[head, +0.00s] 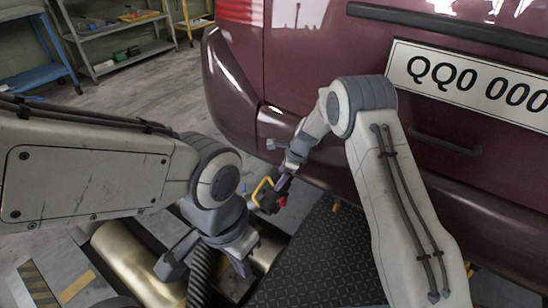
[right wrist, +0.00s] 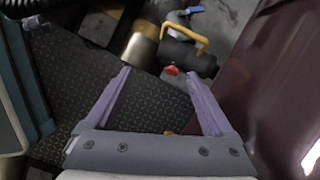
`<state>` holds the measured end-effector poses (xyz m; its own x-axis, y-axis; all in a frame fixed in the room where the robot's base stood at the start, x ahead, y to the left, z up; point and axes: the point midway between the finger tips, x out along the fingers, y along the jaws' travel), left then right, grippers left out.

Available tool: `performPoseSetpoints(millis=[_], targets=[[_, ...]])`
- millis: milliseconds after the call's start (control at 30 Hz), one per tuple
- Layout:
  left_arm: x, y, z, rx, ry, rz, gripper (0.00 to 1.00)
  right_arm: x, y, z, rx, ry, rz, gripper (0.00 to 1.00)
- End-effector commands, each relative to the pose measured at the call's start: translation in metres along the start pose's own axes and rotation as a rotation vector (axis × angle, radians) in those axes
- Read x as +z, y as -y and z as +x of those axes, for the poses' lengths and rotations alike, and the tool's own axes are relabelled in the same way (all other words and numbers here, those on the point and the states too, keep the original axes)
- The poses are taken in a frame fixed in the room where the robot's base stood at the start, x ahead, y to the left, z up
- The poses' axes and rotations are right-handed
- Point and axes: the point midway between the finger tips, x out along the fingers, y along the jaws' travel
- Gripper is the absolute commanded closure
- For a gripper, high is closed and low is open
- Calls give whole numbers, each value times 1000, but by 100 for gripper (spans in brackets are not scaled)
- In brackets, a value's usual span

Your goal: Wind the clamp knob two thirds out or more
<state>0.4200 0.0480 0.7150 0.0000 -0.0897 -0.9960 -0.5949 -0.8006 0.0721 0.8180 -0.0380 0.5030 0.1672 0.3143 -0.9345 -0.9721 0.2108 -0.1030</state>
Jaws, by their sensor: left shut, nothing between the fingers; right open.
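A red knob (right wrist: 171,70), which looks like the clamp knob, sits on a dark cylindrical fitting (right wrist: 195,60) with a yellow handle (right wrist: 186,38). In the head view the knob (head: 283,201) shows just below my right gripper (head: 283,184). My right gripper is open and empty. In the right wrist view its two lilac fingers (right wrist: 158,77) stand apart, with the knob beyond their tips and between them. How far the knob is wound out is too small to tell. My left gripper (head: 240,266) is shut and empty, low over the rollers, left of the fitting.
The maroon van (head: 300,60) with its bumper (head: 232,100) stands close behind the fitting. A black ribbed hose (head: 199,278) and brass-coloured rollers (head: 125,260) lie below my left arm. A dark tread plate (head: 325,250) is at lower centre. Shelves (head: 110,40) stand far left.

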Motion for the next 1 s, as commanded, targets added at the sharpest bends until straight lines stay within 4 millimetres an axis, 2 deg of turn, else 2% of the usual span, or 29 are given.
performPoseSetpoints(millis=[33,100,400,633,1000], targets=[[0,-1,-8,0,0,0,100,8,-3,-13,4,-1,-31,13],[-1,-1,-14,0,0,0,100,15,-8,-24,10,-2,-73,13],[-2,-2,-33,0,0,0,100,39,-25,-63,31,-7,-227,13],[-2,-3,-37,0,0,0,100,45,-31,-74,38,-9,-276,13],[-2,-2,-34,0,0,0,100,43,-33,-70,45,-6,-274,13]])
